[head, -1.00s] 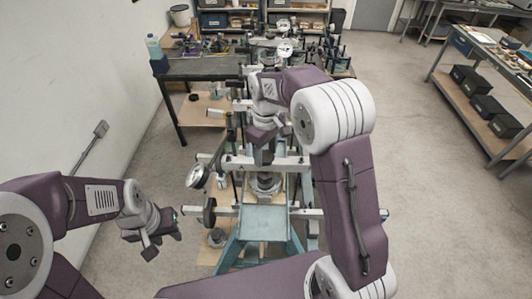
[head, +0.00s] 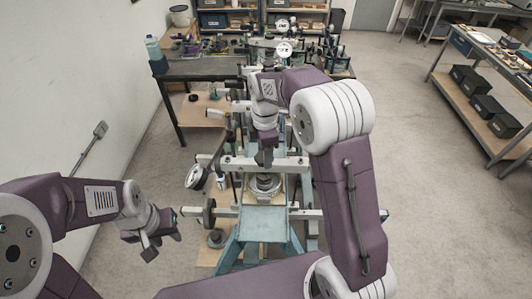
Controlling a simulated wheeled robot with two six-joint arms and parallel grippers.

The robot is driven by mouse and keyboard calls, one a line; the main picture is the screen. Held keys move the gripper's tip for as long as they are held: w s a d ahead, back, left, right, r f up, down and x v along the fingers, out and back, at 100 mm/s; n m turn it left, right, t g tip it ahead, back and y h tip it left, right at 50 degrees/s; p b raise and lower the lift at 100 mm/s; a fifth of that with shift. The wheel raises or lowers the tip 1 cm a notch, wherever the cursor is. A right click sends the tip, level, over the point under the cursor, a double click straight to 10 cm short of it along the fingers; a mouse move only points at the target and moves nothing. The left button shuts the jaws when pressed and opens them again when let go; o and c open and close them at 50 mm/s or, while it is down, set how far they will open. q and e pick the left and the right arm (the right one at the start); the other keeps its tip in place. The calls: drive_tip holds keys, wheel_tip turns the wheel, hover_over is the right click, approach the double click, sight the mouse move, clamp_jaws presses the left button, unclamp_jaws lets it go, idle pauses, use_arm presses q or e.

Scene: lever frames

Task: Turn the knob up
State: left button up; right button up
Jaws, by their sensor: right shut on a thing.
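The light blue lever frame (head: 264,219) stands on the floor ahead of me, with a pale crossbar (head: 235,162) across it and a round metal part (head: 265,186) below the bar. My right gripper (head: 265,158) points down at the crossbar's middle and is shut on the knob there. The knob itself is hidden by the fingers and wrist. My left gripper (head: 164,244) hangs empty to the left of the frame, its fingers apart, touching nothing.
A round dial (head: 195,177) and a dark wheel (head: 209,212) stick out on the frame's left side. A dark table (head: 205,68) with a bottle (head: 155,53) stands behind. A workbench (head: 487,104) is at right. Floor between frame and bench is clear.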

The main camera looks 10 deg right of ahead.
drive_tip(key=n, duration=0.5)
drive_tip(key=shift+s+a+f, duration=0.1)
drive_tip(key=shift+s+f, duration=0.05)
drive_tip(key=shift+f, duration=0.1)
drive_tip(key=shift+n, duration=0.4)
drive_tip(key=o, duration=1.4)
drive_tip(key=shift+a, duration=0.1)
drive_tip(key=shift+r, duration=0.15)
drive_tip(key=shift+r, duration=0.1)
wheel_tip(320, 180, up, 9)
drive_tip(key=shift+a+f+b, duration=0.1)
drive_tip(key=shift+b, duration=0.7)
